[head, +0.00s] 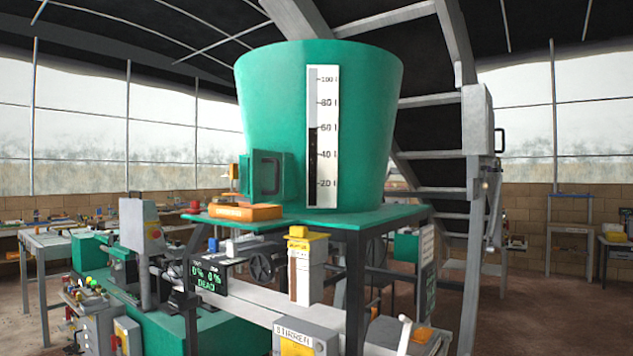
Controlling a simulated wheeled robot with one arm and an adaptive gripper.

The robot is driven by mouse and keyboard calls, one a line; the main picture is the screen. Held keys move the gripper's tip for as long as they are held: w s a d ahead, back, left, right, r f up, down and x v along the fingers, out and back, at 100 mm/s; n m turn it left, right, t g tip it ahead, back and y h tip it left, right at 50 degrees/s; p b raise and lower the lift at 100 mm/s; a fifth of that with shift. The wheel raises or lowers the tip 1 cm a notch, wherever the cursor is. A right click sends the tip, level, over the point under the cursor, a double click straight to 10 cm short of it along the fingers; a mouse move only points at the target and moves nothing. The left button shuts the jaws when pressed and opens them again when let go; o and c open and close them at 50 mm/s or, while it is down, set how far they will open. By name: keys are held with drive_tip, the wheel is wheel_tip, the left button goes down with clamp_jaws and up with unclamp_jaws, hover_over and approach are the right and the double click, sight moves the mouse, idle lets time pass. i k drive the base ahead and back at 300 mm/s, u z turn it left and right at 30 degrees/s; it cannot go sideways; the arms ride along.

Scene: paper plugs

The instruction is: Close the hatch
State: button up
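A large green tank (225,82) with a level scale (331,140) marked in steps up to 100 stands on a green platform in the middle of the head view. A green hatch (257,187) with a dark handle (268,175) is at the tank's lower left, just above the platform. I cannot tell whether this hatch is fully shut or ajar. My gripper is not in view.
The green platform (380,219) carries an orange block (252,212) just below the hatch. Under it are a handwheel (262,268) and a dark display (210,279). Stairs (432,160) rise at the right, beside a grey panel. Cluttered benches (50,238) stand left; brown floor (540,310) is open at right.

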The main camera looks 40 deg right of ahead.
sight(266, 167)
drive_tip(key=z, duration=1.7)
drive_tip(key=i, duration=0.35)
drive_tip(key=u, duration=1.85)
